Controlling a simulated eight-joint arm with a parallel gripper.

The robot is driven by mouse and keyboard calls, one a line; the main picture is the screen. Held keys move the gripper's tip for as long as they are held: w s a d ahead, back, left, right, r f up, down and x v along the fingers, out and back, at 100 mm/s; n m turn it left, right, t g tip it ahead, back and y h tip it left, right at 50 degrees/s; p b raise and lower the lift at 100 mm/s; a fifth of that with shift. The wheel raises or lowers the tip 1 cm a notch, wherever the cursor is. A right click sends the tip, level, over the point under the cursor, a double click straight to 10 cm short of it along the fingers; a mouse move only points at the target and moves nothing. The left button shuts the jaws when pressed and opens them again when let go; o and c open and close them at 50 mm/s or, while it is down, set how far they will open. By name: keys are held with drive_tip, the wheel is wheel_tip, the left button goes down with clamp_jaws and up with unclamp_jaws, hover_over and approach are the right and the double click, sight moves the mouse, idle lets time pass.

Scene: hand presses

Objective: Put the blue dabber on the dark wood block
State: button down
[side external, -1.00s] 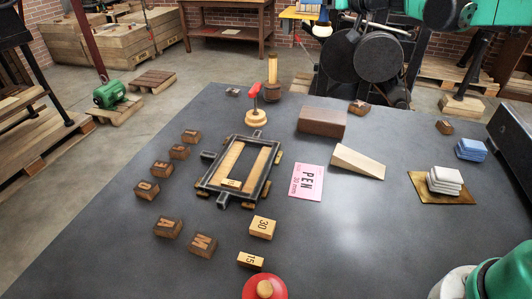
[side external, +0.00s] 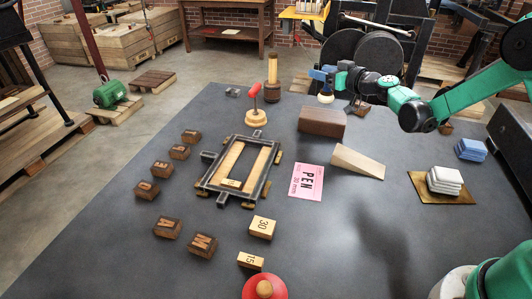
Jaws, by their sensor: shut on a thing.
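My gripper (side external: 328,79) is at the upper middle of the side view, at the end of my green and black arm. It is shut on the blue dabber (side external: 326,98), whose pale rounded end hangs below the jaws. The gripper covers most of the dabber's upper part. The dark wood block (side external: 322,122) lies on the grey table just below the dabber in the picture. The dabber's pale end shows above the block's far edge and looks apart from it. I cannot tell its exact height or whether it is over the block or behind it.
A pale wedge (side external: 358,162) and a pink card (side external: 307,181) lie near the block. A metal frame (side external: 205,187) is to the left. A red-handled tool (side external: 256,112) and wooden cylinder stand behind. Stacked white pieces (side external: 444,180) are at right.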

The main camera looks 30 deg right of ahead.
drive_tip(key=shift+f, duration=1.75)
drive_tip(key=shift+f, duration=0.15)
drive_tip(key=shift+c, duration=1.3)
unclamp_jaws()
drive_tip(key=shift+r, duration=0.2)
drive_tip(key=v, duration=0.7)
drive_tip(key=shift+s, duration=0.3)
